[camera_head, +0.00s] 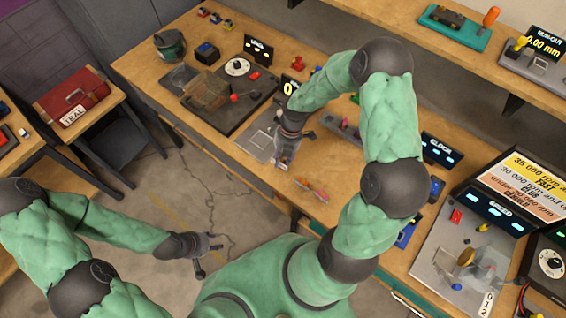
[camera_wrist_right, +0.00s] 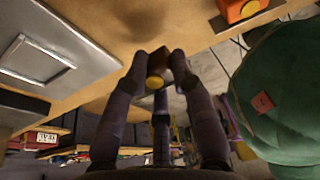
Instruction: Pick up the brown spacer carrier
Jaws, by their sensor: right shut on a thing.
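In the right wrist view a small brown block with a round yellow face, which looks like the brown spacer carrier (camera_wrist_right: 156,64), sits between the fingertips of my right gripper (camera_wrist_right: 160,62). The fingers are shut on it. In the head view my right gripper (camera_head: 284,154) points down over the front part of the workbench, beside a grey plate. The carrier cannot be made out there. My left gripper (camera_head: 203,262) is away from the bench, low over the floor, with its fingers apart and empty.
The wooden workbench (camera_head: 215,128) holds a dark tray with a clear brown box (camera_head: 206,92), a grey plate (camera_head: 258,130) and several small devices. A red case (camera_head: 72,100) lies on a side table.

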